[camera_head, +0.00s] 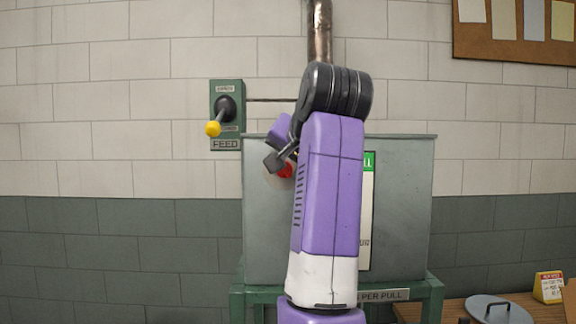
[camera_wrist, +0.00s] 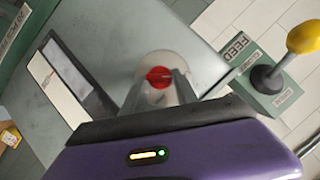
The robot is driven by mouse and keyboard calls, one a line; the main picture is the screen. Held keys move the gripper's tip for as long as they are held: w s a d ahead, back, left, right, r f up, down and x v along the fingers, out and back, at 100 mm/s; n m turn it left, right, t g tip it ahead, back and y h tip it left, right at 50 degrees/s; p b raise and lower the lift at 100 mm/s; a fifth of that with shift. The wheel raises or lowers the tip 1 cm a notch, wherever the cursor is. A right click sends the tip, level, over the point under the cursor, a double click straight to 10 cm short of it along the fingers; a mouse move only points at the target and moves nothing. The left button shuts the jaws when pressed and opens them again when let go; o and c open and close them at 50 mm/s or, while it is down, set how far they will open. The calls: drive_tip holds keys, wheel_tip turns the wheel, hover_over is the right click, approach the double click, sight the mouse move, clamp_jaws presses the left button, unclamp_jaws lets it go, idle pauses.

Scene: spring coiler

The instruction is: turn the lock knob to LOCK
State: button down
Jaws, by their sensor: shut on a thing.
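The red lock knob (camera_wrist: 158,76) sits on a pale round plate (camera_wrist: 157,58) on the grey machine cabinet. My gripper (camera_wrist: 157,85) has one finger on either side of the knob and is shut on it. In the head view the red knob (camera_head: 286,171) shows only partly, behind my gripper (camera_head: 278,160) and beside my purple arm. No lettering around the knob can be read, so I cannot tell which setting it points to.
A green FEED box (camera_head: 226,115) with a yellow-tipped lever (camera_head: 213,128) is on the wall left of the grey cabinet (camera_head: 405,190). My arm covers the cabinet's middle.

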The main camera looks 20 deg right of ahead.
drive_tip(key=shift+a, duration=0.1)
drive_tip(key=c, duration=1)
unclamp_jaws()
drive_tip(key=b+v, duration=0.2)
drive_tip(key=v, duration=0.6)
drive_tip(key=shift+b, duration=0.3)
drive_tip(key=shift+w, duration=0.1)
